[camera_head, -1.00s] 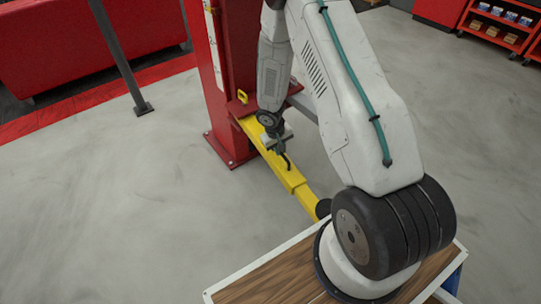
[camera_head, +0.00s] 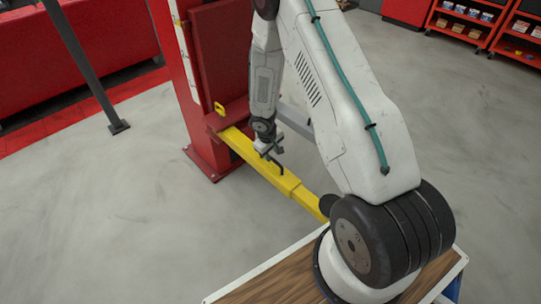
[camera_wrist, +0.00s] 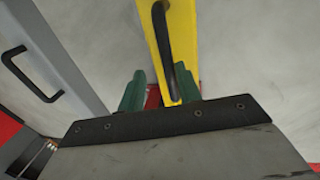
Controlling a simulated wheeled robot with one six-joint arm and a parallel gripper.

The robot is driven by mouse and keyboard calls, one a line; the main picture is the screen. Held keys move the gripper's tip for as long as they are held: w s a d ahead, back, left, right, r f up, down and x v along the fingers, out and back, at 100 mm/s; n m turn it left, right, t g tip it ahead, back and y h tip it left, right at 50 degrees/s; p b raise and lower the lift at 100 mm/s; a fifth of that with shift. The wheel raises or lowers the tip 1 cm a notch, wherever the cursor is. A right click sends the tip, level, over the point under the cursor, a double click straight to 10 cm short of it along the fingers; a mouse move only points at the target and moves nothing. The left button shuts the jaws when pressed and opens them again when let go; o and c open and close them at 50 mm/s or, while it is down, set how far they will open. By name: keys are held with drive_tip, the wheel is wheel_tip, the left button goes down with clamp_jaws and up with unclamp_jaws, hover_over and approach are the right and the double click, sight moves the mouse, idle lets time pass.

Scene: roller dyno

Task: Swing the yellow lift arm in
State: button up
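The yellow lift arm (camera_head: 290,187) runs from the foot of the red lift post (camera_head: 180,110) toward my base, low over the floor. A black curved handle (camera_head: 275,163) stands on it. In the wrist view, the handle (camera_wrist: 162,45) lies along the yellow arm (camera_wrist: 184,25) and reaches down between my green fingers. My gripper (camera_wrist: 160,88) is open, its fingers spread to either side of the handle's near end. The handle is closer to the right finger; contact cannot be told. In the head view, my gripper (camera_head: 268,152) is just over the arm beside the handle, its fingertips too small to judge.
A wood-topped table with a white rim (camera_head: 245,281) is close to my base. A dark slanted pole (camera_head: 85,65) stands at left. Red shelves (camera_head: 460,22) are at the back right. A grey panel with a black handle (camera_wrist: 30,72) shows in the wrist view. Open floor lies around.

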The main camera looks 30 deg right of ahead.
drive_tip(key=shift+s+a, duration=0.1)
drive_tip(key=shift+a, duration=0.15)
wheel_tip(320, 180, up, 8)
drive_tip(key=a, duration=0.1)
drive_tip(key=shift+s+a+f, duration=0.15)
drive_tip(key=shift+a+f, duration=0.05)
drive_tip(key=shift+a, duration=0.05)
idle(0.4)
drive_tip(key=s+a+r, duration=0.3)
drive_tip(key=s+r, duration=0.7)
drive_tip(key=r, duration=0.3)
drive_tip(key=s+a+r+m+y, duration=0.1)
drive_tip(key=s+a+r, duration=0.2)
drive_tip(key=s+r, duration=0.8)
drive_tip(key=s+a+r+m+t+y, duration=0.1)
drive_tip(key=s+a+r, duration=0.3)
drive_tip(key=s+r, duration=0.7)
wheel_tip(320, 180, up, 4)
drive_tip(key=shift+r, duration=0.2)
drive_tip(key=shift+a, duration=0.1)
